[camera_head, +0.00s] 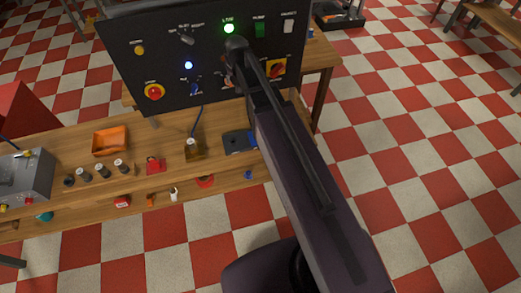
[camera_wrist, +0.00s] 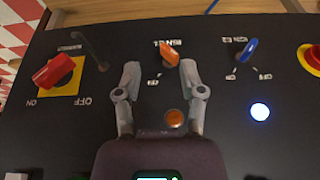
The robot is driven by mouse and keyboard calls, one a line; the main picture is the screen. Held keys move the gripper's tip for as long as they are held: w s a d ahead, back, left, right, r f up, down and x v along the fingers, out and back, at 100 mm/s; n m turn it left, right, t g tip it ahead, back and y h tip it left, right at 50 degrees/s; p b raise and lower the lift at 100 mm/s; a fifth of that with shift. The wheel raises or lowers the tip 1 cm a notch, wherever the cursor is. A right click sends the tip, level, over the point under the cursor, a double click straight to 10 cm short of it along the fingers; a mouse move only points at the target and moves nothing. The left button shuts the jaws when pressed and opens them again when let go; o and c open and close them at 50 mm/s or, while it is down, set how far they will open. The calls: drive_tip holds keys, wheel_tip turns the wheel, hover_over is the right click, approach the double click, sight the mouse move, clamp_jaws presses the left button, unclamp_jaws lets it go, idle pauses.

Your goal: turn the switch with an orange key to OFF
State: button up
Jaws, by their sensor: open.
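The orange key (camera_wrist: 169,54) sits in its switch on the black panel, near the top middle of the wrist view. It is tilted, with its upper end to the left. The labels around it are upside down and too small to read surely. My gripper (camera_wrist: 160,70) is open and empty, its two fingers spread to the left and right of the key's lower end. I cannot tell whether either finger touches it. In the head view my arm covers most of this part of the panel (camera_head: 130,65).
In the wrist view, a red handle (camera_wrist: 54,71) on a yellow ON/OFF plate is left; a blue key (camera_wrist: 247,50), a lit blue lamp (camera_wrist: 260,112) and a red button (camera_wrist: 314,57) are right. An amber lamp (camera_wrist: 174,118) lies between the fingers. A wooden bench (camera_head: 90,140) holds small parts.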

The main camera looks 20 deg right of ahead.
drive_tip(key=s+d+f+g+b, duration=0.1)
drive_tip(key=s+d+f+b, duration=0.1)
drive_tip(key=s+f+b, duration=0.7)
drive_tip(key=s+d+f+g+b, duration=0.2)
drive_tip(key=s+f+b, duration=0.7)
drive_tip(key=s+f, duration=0.1)
drive_tip(key=shift+d+f, duration=0.25)
drive_tip(key=shift+f, duration=0.1)
idle(0.5)
drive_tip(key=shift+s+d+g, duration=0.2)
drive_tip(key=shift+s+g, duration=0.2)
drive_tip(key=shift+s, duration=0.2)
idle(1.8)
